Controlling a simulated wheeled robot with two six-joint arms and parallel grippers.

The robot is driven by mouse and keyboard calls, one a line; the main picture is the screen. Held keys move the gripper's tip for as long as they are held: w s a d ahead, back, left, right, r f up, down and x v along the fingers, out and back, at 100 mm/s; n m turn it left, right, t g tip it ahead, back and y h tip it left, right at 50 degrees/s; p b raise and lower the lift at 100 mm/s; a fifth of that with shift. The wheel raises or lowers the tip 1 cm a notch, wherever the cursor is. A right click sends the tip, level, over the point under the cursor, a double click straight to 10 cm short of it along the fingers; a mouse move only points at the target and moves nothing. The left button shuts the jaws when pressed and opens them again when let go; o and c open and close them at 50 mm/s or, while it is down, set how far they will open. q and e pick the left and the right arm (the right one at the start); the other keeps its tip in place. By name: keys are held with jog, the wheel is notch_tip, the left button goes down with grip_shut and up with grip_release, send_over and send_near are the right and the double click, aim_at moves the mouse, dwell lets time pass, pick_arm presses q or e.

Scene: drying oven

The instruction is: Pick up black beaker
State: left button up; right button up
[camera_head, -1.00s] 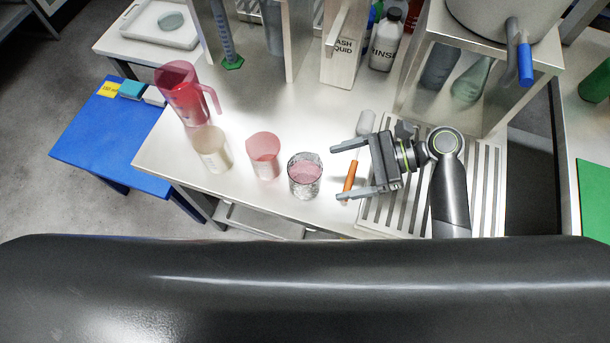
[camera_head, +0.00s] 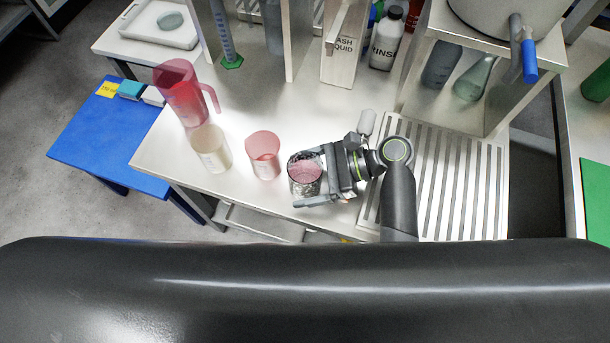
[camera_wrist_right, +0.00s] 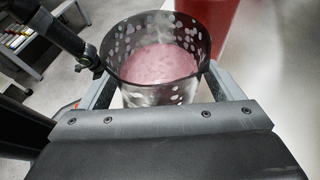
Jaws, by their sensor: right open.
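The black beaker (camera_head: 304,176) is a dark, speckled see-through cup with pink contents. It stands upright on the white bench. My right gripper (camera_head: 306,179) has come in from the right, with its two fingers on either side of the beaker. In the right wrist view the beaker (camera_wrist_right: 158,62) sits between the fingers, close to the palm. The jaws are open, and I cannot tell whether a finger touches the beaker. My left gripper is not in view.
A pink beaker (camera_head: 263,156) stands just left of the black one. A cream beaker (camera_head: 210,149) and a red jug (camera_head: 182,92) are further left. A slatted drain rack (camera_head: 455,190) lies right. A metal stand (camera_head: 500,55) and bottles (camera_head: 387,40) are behind.

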jog(key=c, duration=1.2)
jog(key=shift+r, duration=0.15)
jog(key=shift+c, duration=0.2)
jog(key=shift+r+p, duration=0.5)
jog(key=shift+r, duration=1.25)
notch_tip(320, 180, up, 10)
jog(key=p, duration=0.8)
jog(key=shift+r, duration=0.15)
